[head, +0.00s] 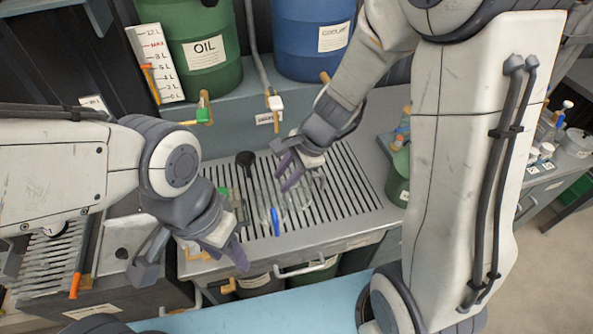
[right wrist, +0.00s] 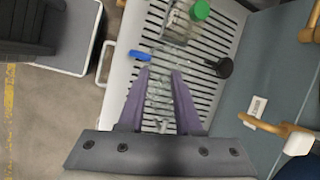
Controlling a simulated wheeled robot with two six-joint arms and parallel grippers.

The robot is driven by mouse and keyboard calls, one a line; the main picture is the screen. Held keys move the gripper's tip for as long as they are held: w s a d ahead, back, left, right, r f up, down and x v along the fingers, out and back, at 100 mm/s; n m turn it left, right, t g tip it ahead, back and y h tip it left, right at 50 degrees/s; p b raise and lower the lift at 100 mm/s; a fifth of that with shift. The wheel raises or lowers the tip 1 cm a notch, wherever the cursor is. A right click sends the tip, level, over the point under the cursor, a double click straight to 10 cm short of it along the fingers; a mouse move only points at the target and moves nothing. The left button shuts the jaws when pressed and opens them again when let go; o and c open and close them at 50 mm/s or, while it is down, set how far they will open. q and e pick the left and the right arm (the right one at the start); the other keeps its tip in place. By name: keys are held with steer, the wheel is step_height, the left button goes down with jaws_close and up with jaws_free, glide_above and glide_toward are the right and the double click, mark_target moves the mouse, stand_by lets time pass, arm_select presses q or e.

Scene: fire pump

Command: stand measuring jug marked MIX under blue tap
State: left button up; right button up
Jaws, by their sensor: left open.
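A clear vessel (head: 296,198), seemingly the measuring jug, is on the slatted drain tray under my right gripper (head: 291,175). No MIX marking is readable. In the right wrist view clear material (right wrist: 159,92) shows between the purple fingers of my right gripper (right wrist: 161,72), which stand apart; whether they press on it is unclear. A blue piece (head: 275,221) is beside the vessel; whether it belongs to it is unclear. A brass tap with a white top (head: 276,103) is below the blue drum (head: 312,40). My left gripper (head: 196,252) is open and empty at the tray's left.
A clear jar with a green lid (right wrist: 200,10) and a black funnel (right wrist: 223,67) are on the slatted tray (head: 350,200). A green-handled tap (head: 203,110) is below the green OIL drum (head: 200,50). The tray's right part is clear.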

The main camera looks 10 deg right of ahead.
steer(key=w+d+f+m+t, duration=0.1)
steer(key=w+d+f+m, duration=0.25)
steer(key=d+m, duration=0.25)
steer(key=m+h+p, duration=0.1)
steer(key=m+h, duration=0.1)
steer(key=m, duration=0.5)
glide_toward(323, 181)
steer(key=shift+m+t, duration=0.5)
steer(key=shift+s+d+b+x, duration=0.15)
steer(key=shift+b+x, duration=0.45)
steer(key=shift+x, duration=2.2)
steer(key=shift+s+d+b+x, duration=0.1)
steer(key=shift+b+x, duration=0.5)
steer(key=shift+x, duration=2.2)
jaws_close()
